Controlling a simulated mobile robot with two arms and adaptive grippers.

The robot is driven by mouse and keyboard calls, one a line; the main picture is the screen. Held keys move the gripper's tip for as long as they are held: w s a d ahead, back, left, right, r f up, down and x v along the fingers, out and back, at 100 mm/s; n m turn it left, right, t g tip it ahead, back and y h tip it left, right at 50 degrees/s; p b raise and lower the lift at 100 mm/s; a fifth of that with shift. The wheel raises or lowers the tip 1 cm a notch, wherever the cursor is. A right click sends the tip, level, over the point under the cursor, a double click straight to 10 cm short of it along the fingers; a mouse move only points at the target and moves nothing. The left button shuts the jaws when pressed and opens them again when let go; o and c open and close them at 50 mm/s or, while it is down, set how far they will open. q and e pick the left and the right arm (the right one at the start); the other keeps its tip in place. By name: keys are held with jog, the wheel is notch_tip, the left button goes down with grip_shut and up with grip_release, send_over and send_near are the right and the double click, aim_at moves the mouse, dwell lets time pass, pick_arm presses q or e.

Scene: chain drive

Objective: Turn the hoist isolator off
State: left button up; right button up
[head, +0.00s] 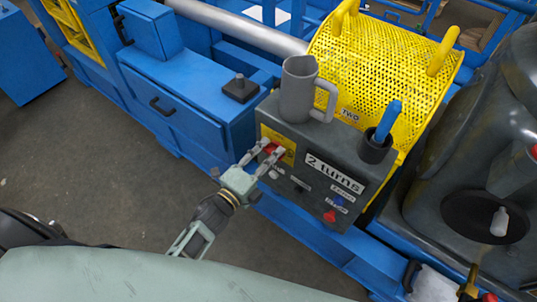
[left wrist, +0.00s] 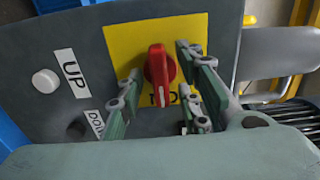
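The hoist isolator is a red rotary knob (left wrist: 160,68) on a yellow plate (left wrist: 118,42), on the front of a dark grey control box (head: 285,130). The red knob also shows in the head view (head: 270,148). Its grip bar stands nearly upright in the left wrist view; the lettering below it is partly hidden. My left gripper (head: 272,151) is at the knob. In the left wrist view its fingers (left wrist: 157,75) are open, one on each side of the knob, with small gaps showing.
A white button (left wrist: 45,80) labelled UP and a dark DOWN button (left wrist: 76,129) sit beside the plate. A grey jug (head: 298,90) and a dark cup (head: 376,148) with a blue-handled tool stand on the box. A yellow perforated guard (head: 385,60) rises behind. Floor at left is clear.

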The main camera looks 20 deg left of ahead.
pick_arm(q)
grip_shut()
pick_arm(e)
jog(key=shift+s+a, duration=0.1)
jog(key=shift+a, duration=0.5)
pick_arm(q)
jog(key=shift+n, duration=0.3)
pick_arm(e)
jog(key=shift+r, duration=0.15)
pick_arm(q)
jog(key=n+p, duration=0.2)
jog(key=n, duration=0.2)
jog(key=shift+n, duration=0.3)
jog(key=n+p, duration=0.1)
jog(key=n, duration=0.2)
jog(key=shift+n, duration=0.3)
jog(key=n+p, duration=0.1)
jog(key=n, duration=0.3)
jog(key=shift+n, duration=0.3)
jog(key=shift+n+p, duration=0.45)
jog(key=shift+n, duration=1.85)
pick_arm(e)
jog(key=shift+d+r, duration=0.2)
jog(key=shift+r, duration=2.1)
pick_arm(q)
jog(key=shift+f, duration=0.1)
